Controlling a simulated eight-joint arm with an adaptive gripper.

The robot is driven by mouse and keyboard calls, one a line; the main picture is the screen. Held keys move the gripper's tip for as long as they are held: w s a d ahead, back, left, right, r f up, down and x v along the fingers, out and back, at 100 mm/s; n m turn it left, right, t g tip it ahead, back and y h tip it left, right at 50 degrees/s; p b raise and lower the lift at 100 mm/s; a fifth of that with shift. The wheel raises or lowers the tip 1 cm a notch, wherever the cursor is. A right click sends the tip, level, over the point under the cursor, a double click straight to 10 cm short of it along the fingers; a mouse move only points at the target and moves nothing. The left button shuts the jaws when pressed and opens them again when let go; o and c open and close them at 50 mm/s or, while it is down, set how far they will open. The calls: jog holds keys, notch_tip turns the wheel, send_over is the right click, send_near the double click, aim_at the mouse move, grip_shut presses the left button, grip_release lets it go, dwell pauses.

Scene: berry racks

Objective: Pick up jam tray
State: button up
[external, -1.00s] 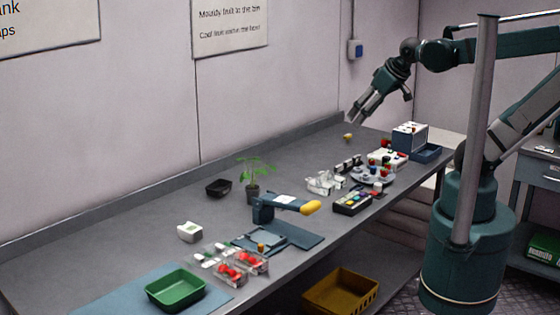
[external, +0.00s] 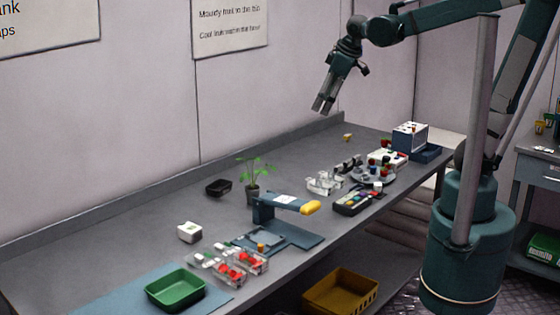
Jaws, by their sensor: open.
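My gripper (external: 322,107) is open and empty, pointing down and slightly left, high above the back of the bench. No label for the jam tray is readable, so I cannot tell which container it is. A green tray (external: 176,304) sits on a blue mat at the front left of the bench. A small black tray (external: 218,188) lies towards the back, left of a potted plant. Both are well left of my gripper and below it.
Clear punnets with red fruit (external: 228,272) sit near the green tray. A blue press with a yellow handle (external: 310,208) stands mid-bench. A potted plant (external: 253,192) rises behind it. A yellow crate (external: 342,293) is below the bench. The back left bench is clear.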

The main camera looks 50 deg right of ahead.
jog(key=w+a+f+n+g, duration=0.1)
jog(key=w+a+f+n, duration=0.35)
jog(key=w, duration=0.55)
jog(key=w+a+f+n+g, duration=0.1)
jog(key=w+a+f+n, duration=0.3)
jog(key=w, duration=0.5)
jog(key=w+a+f+n+g, duration=0.1)
jog(key=w+a+f+n, duration=0.1)
jog(key=w+a+f, duration=0.4)
jog(key=w+a+f+n+g, duration=0.2)
jog(key=w+a+f, duration=0.5)
jog(key=f, duration=0.5)
jog(key=shift+w+f+n, duration=0.35)
jog(key=shift+w+n, duration=0.05)
jog(key=shift+n, duration=0.45)
jog(key=shift+f, duration=1.3)
